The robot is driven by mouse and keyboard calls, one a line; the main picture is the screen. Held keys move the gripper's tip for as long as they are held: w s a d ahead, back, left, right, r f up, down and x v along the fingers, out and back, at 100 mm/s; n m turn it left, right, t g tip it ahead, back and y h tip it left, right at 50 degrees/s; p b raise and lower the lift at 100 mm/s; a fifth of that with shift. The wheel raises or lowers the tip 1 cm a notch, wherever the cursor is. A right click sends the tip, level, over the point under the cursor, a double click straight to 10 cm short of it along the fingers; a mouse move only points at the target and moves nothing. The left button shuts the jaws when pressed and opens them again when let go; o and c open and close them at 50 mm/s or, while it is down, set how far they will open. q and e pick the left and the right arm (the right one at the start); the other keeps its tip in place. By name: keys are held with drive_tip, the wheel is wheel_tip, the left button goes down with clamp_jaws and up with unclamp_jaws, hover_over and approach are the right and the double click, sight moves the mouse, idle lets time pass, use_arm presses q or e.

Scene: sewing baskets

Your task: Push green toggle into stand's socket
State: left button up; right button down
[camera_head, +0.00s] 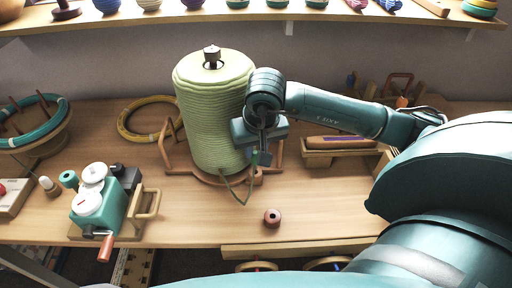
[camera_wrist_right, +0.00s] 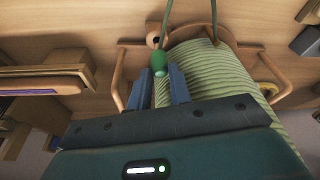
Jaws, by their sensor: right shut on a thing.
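The green toggle (camera_wrist_right: 159,64) sits between the fingertips of my right gripper (camera_wrist_right: 162,78) in the right wrist view, with a green cord running from it. My right gripper (camera_head: 259,158) is shut on it, beside the large green yarn cone (camera_head: 212,110). The brown wooden stand (camera_head: 212,181) is under the cone, with raised handles at its sides. In the right wrist view, a dark round hole in the stand (camera_wrist_right: 153,40), apparently the socket, shows just past the toggle. The toggle looks apart from it, but the gap is hard to judge. My left gripper is not in view.
A small brown ring-like piece (camera_head: 272,218) lies on the table in front of the stand. A teal winder (camera_head: 107,205) stands at left, a yellow hoop (camera_head: 148,118) behind it. A wooden tray (camera_head: 336,157) with a purple item lies right of the gripper.

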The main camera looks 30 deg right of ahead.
drive_tip(key=shift+b, duration=0.6)
idle(1.1)
drive_tip(key=shift+f, duration=0.15)
drive_tip(key=shift+f+b, duration=0.25)
drive_tip(key=shift+b, duration=0.2)
drive_tip(key=shift+f+b, duration=0.85)
drive_tip(key=shift+b, duration=0.1)
drive_tip(key=shift+f+b, duration=0.45)
drive_tip(key=shift+b, duration=0.05)
drive_tip(key=c, duration=1.2)
unclamp_jaws()
